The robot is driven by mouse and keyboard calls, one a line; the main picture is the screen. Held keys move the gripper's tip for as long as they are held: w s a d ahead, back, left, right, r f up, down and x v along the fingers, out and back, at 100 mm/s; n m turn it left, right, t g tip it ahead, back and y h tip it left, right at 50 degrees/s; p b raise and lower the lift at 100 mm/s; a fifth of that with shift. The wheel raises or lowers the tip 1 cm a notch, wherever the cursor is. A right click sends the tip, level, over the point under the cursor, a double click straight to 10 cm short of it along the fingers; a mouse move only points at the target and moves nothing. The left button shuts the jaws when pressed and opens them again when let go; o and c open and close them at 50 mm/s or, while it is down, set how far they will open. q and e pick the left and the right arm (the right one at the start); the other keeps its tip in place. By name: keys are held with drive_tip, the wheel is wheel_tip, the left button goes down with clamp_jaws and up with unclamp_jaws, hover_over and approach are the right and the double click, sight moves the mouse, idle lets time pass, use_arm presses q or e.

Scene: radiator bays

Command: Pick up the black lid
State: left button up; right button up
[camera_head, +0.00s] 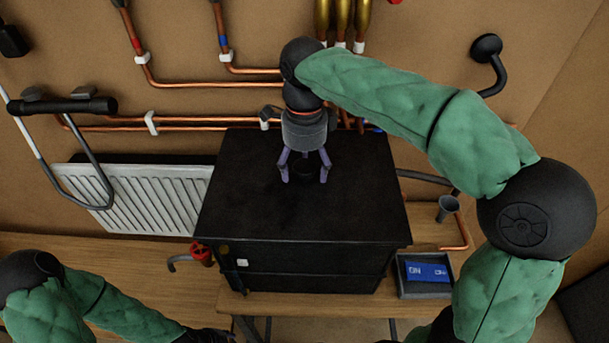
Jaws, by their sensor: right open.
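The black lid (265,205) is the broad flat top of a black box (310,282) on the wooden bench. A small dark knob (303,172) stands up from the lid toward its back. My right gripper (305,177) points down over the lid, its purple fingers apart on either side of the knob. The fingertips are close to the lid surface; I cannot tell whether they touch it. My left arm comes in at the lower left and runs out at the bottom edge; its gripper is not seen.
A white radiator (145,195) leans behind at the left. A red valve (201,254) lies left of the box. Copper pipes (205,85) run along the back wall.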

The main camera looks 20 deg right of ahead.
drive_tip(key=shift+a+f, duration=0.1)
drive_tip(key=shift+f, duration=0.05)
clamp_jaws()
